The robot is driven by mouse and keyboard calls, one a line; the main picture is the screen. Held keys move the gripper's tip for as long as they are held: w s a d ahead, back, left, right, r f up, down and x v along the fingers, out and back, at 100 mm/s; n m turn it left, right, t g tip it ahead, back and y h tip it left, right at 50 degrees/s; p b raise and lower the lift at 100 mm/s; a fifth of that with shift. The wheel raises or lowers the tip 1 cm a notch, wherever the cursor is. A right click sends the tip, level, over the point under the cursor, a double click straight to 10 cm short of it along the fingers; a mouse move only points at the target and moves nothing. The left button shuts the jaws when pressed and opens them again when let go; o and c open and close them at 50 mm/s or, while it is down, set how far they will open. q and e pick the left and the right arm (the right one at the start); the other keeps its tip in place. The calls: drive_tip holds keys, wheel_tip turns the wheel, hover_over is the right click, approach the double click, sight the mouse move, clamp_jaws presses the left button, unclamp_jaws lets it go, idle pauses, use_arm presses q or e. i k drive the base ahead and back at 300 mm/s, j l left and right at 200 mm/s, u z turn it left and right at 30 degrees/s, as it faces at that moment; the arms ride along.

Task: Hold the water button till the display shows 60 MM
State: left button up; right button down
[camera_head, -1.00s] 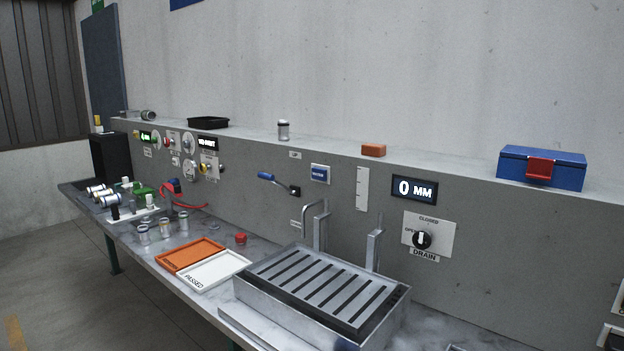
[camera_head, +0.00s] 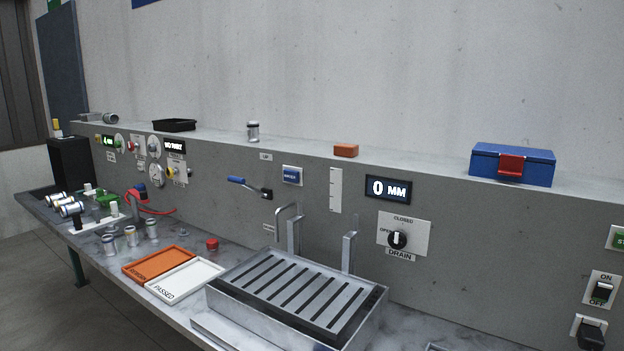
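The blue water button (camera_head: 292,175) sits on a small white plate on the grey panel, above the sink area. The display (camera_head: 388,190) to its right reads 0 MM. A white scale strip (camera_head: 335,190) is on the panel between them. The drain knob (camera_head: 397,239) is on a plate under the display, marked open and closed. A metal tank with a slatted top (camera_head: 290,290) stands on the bench below, with a bent spout (camera_head: 290,213) behind it. Neither of my grippers is in view.
An orange tray (camera_head: 158,264) and a white tray marked PASSED (camera_head: 185,279) lie left of the tank. A blue lever (camera_head: 245,186) sticks out left of the button. A blue box (camera_head: 512,165) and an orange block (camera_head: 346,150) sit on the ledge. Switches (camera_head: 602,291) are at far right.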

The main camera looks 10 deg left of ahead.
sight(292, 177)
drive_tip(key=i+j+z, duration=0.25)
drive_tip(key=j, duration=0.2)
drive_tip(key=j+z, duration=0.3)
drive_tip(key=j, duration=0.2)
drive_tip(key=j+z, duration=0.35)
drive_tip(key=j, duration=4.25)
drive_tip(key=i+z, duration=0.05)
